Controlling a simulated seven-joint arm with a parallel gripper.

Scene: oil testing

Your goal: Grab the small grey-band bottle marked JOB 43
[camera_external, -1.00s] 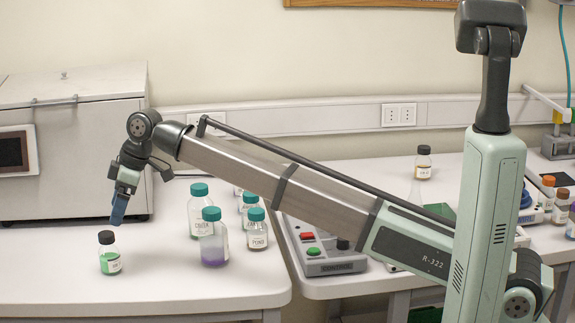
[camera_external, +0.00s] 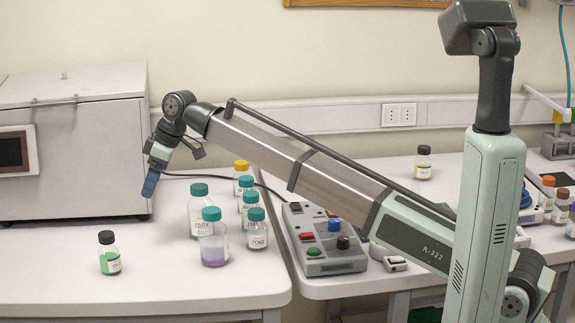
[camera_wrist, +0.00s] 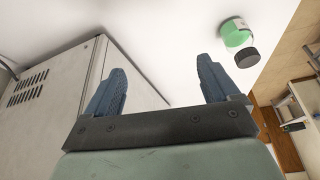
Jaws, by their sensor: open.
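A small clear bottle with a black cap and green contents (camera_external: 110,258) stands upright at the front left of the table. It also shows at the upper right of the wrist view (camera_wrist: 236,34). Its label is too small to read, and I see no clear grey band or JOB 43 on any bottle. Another black-capped bottle (camera_external: 423,164) stands far back on the right table. My gripper (camera_external: 149,184) hangs above the table, behind and right of the green-filled bottle and apart from it. In the wrist view my gripper (camera_wrist: 158,70) has its blue fingers spread with nothing between them.
Several teal-capped bottles (camera_external: 213,240) stand close together right of the gripper, one with purple contents. A yellow-capped bottle (camera_external: 241,174) is behind them. A large grey box unit (camera_external: 75,150) stands at the left. A button box (camera_external: 325,245) sits on the right table.

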